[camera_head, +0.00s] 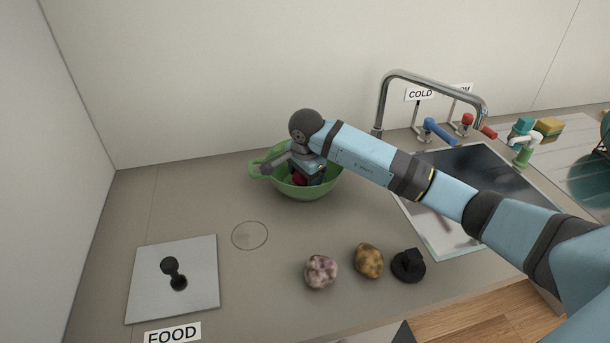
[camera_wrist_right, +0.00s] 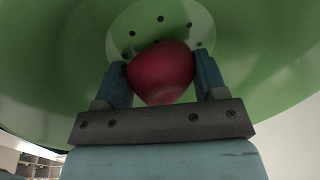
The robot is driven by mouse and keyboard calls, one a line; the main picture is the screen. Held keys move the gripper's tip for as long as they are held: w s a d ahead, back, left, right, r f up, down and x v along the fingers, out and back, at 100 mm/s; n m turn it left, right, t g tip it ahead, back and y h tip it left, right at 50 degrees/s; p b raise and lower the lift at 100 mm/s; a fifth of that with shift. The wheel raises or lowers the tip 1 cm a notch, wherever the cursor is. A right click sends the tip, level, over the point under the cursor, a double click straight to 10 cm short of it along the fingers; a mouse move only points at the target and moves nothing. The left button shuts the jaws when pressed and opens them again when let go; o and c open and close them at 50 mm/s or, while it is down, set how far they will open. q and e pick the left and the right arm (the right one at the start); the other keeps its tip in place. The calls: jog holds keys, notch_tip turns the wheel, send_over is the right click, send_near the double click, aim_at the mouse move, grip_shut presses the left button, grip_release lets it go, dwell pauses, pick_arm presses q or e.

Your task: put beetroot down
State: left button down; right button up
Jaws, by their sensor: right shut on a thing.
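The beetroot (camera_wrist_right: 162,75) is round and dark red. It sits between the two blue fingers of my right gripper (camera_wrist_right: 164,82), which is shut on it. In the right wrist view the green colander (camera_wrist_right: 50,70) surrounds it, with the holed base behind. In the head view the gripper (camera_head: 302,180) reaches down into the colander (camera_head: 310,191), and only a bit of red beetroot (camera_head: 299,177) shows beneath it. I cannot tell whether the beetroot touches the colander's bottom. My left gripper is not in view.
A purple-white potato (camera_head: 320,271), a brown potato (camera_head: 369,261) and a black knob-like object (camera_head: 408,266) lie at the counter's front. A metal plate with a black handle (camera_head: 174,275) is at left. The sink (camera_head: 470,170) and tap (camera_head: 383,100) are at right.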

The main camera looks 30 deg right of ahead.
aim_at(306, 182)
jog(key=o, duration=1)
jog(key=shift+f, duration=0.15)
jog(key=shift+o, duration=0.2)
notch_tip(306, 182, up, 12)
jog(key=s, duration=0.2)
jog(key=shift+a, duration=0.45)
